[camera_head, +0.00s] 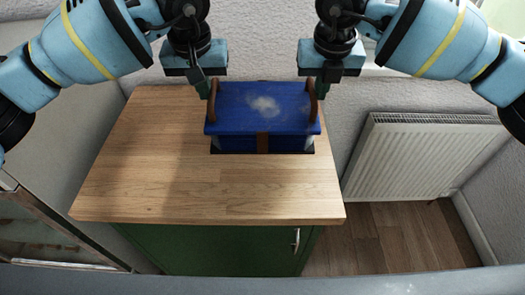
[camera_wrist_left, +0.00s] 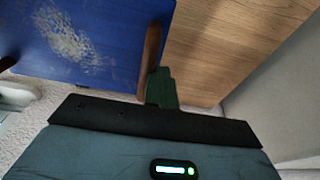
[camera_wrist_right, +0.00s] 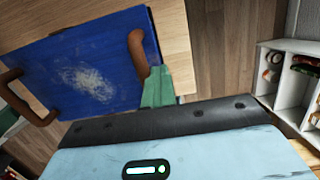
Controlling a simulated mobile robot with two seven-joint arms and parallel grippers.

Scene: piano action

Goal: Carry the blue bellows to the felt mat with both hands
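The blue bellows (camera_head: 262,108) sits level at the back right of the wooden worktop, with a pale worn patch on its top and a brown handle at each end. My left gripper (camera_head: 212,88) is at its left handle (camera_wrist_left: 151,58), and the green fingers appear closed around it. My right gripper (camera_head: 320,88) is likewise at the right handle (camera_wrist_right: 138,52), its green fingers appearing closed around it. A thin dark edge (camera_head: 216,150) shows beneath the bellows; I cannot tell if it is the felt mat, or whether the bellows touches it.
The worktop (camera_head: 150,170) is bare to the left and in front of the bellows. It tops a green cabinet (camera_head: 215,250). A white radiator (camera_head: 420,155) is on the wall to the right. White shelves (camera_wrist_right: 290,85) with small items show in the right wrist view.

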